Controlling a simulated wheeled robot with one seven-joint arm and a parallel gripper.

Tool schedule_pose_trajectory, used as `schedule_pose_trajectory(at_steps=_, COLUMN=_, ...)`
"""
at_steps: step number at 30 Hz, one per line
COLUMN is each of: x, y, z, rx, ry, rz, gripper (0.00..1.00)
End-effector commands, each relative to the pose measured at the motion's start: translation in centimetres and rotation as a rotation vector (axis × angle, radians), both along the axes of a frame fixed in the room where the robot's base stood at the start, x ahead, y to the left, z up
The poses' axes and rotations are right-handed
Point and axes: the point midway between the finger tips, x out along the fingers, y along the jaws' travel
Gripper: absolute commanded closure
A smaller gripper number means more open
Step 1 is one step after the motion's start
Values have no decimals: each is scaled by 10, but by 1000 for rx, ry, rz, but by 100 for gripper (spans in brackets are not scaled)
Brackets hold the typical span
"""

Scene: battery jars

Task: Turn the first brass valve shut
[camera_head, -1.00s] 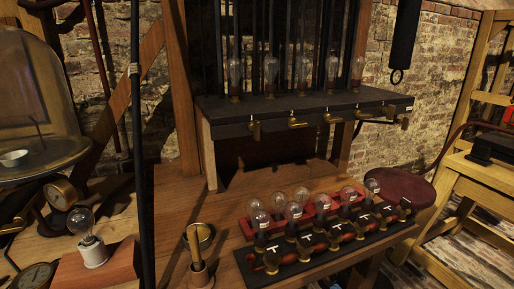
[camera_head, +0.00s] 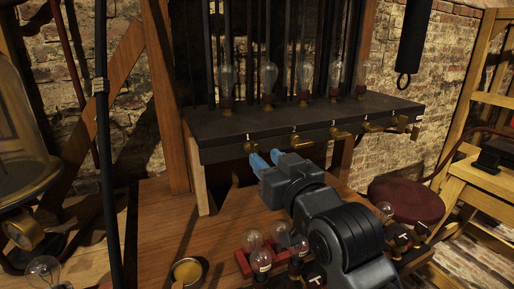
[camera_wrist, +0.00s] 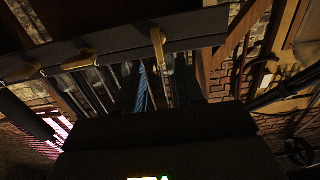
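A row of brass valves runs along the front edge of a dark shelf (camera_head: 225,122) in the head view. The first brass valve (camera_head: 250,147) is the leftmost; its lever shows below the shelf edge. My gripper (camera_head: 268,159) is just below and in front of it, with two blue fingertips apart and nothing seen between them. In the wrist view a brass lever (camera_wrist: 158,45) stands just beyond one blue striped finger (camera_wrist: 142,88); the other finger is not clear. I cannot tell whether a fingertip touches the valve.
More brass valves, such as the second (camera_head: 295,141) and third (camera_head: 338,133), sit to the right. Glass bulbs (camera_head: 268,78) stand on the shelf above. A lower rack with bulbs (camera_head: 262,258) is partly behind my arm. A dark red stool (camera_head: 405,201) stands right.

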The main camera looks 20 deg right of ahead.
Motion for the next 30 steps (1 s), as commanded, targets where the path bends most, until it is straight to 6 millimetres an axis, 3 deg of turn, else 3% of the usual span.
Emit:
schedule_pose_trajectory(at_steps=9, x=45, y=0, z=1, rx=0, ry=0, rz=0, gripper=63)
schedule_pose_trajectory(at_steps=21, x=53, y=0, z=0, rx=0, ry=-1, rz=0, gripper=63)
schedule_pose_trajectory(at_steps=30, x=53, y=0, z=0, rx=0, ry=-1, rz=0, gripper=91)
